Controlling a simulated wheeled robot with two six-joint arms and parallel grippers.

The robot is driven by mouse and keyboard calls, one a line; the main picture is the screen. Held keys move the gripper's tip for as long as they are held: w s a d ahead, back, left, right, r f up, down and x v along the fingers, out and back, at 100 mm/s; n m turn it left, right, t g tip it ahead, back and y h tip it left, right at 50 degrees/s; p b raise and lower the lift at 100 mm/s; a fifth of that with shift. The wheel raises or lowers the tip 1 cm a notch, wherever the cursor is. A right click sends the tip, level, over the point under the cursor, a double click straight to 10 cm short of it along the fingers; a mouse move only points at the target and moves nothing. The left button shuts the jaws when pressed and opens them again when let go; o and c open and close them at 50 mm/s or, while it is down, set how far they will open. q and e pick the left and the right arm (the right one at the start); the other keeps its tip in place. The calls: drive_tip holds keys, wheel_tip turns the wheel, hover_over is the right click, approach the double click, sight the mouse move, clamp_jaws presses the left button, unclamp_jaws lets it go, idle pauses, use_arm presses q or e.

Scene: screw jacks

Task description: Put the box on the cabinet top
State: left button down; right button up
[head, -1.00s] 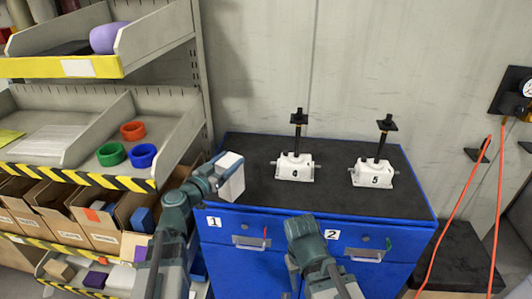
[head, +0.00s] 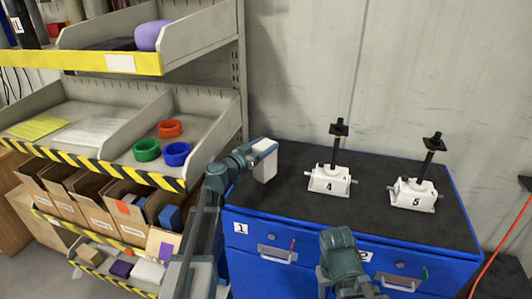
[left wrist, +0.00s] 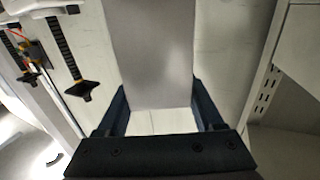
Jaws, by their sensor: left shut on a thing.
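The box (head: 265,160) is a white block held by my left gripper (head: 257,156) at the left edge of the cabinet top (head: 300,205). I cannot tell how high it is above that dark surface. In the left wrist view the box (left wrist: 152,55) fills the space between the two dark fingers of the left gripper (left wrist: 163,108), which is shut on it. The blue cabinet has drawers labelled 1 and 2. My right arm shows at the bottom of the head view, but its fingers do not show.
White screw jacks 4 (head: 329,181) and 5 (head: 413,194), with tall black posts, stand on the cabinet's middle and right. A shelf rack (head: 205,150) with rings and bins stands close on the left. The dark top's front left is bare.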

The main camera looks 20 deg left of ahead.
use_arm(q)
drive_tip(key=f+b, duration=0.2)
drive_tip(key=w+f+b, duration=0.1)
drive_tip(key=f, duration=0.1)
drive_tip(key=shift+b, duration=0.4)
drive_tip(key=shift+w+a+r, duration=0.1)
drive_tip(key=shift+c, duration=2.4)
unclamp_jaws()
drive_tip(key=o, duration=0.5)
drive_tip(key=shift+c, duration=0.2)
